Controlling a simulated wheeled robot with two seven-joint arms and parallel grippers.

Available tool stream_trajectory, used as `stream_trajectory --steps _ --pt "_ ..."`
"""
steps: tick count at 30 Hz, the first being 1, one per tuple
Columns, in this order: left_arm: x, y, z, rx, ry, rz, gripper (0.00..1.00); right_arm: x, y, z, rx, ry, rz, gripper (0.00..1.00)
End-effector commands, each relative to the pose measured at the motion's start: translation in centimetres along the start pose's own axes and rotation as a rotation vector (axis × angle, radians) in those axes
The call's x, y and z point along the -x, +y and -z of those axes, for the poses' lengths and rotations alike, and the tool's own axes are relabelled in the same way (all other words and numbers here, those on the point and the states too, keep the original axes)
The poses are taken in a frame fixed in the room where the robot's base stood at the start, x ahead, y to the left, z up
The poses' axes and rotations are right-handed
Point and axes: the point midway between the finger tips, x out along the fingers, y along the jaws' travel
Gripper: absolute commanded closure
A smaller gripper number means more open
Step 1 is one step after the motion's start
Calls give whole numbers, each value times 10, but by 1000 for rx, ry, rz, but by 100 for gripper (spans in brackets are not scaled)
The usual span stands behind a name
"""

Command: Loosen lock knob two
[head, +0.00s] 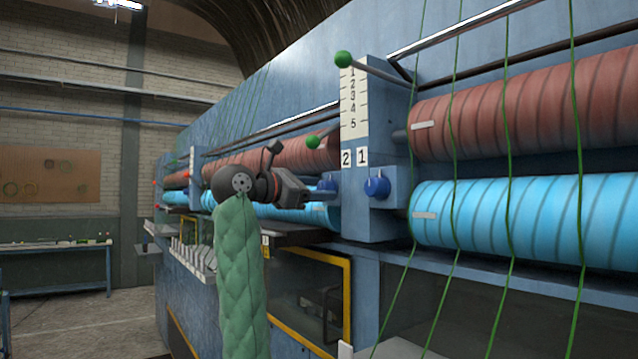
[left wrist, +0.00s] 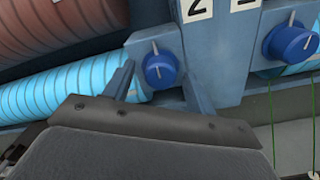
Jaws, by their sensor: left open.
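Lock knob two is a blue round knob with a pale pointer line, below the "2" plate (head: 346,158). In the left wrist view knob two (left wrist: 160,69) sits between the two finger tips, with a finger to its left and one to its right. In the head view knob two (head: 328,184) is partly hidden by my gripper. My left gripper (head: 317,192) is open in front of it; contact cannot be told. The pointer line on knob two stands nearly upright, leaning slightly. My right gripper is not in view.
A second blue knob (head: 377,187), below the "1" plate (head: 362,157), sits close to the right. Green-balled levers (head: 343,59) stick out above. Red rollers (head: 530,105) and cyan rollers (head: 520,215) with green strands run alongside. A yellow-framed opening (head: 347,300) lies below.

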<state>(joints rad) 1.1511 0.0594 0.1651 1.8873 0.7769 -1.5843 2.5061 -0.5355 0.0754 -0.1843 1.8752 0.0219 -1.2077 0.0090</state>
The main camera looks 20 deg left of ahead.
Motion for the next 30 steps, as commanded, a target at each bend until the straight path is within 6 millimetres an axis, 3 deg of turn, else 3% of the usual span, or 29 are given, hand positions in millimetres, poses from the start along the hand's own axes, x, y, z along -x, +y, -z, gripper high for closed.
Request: stream_trajectory --steps 7,14,21,30 --pt "-8 0 0 0 0 0 44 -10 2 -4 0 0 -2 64" --pt "-8 0 0 0 0 0 44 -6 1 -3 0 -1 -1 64" --pt "-8 0 0 0 0 -1 89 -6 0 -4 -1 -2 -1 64" --pt "-7 0 0 -30 1 -2 89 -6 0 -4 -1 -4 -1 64"
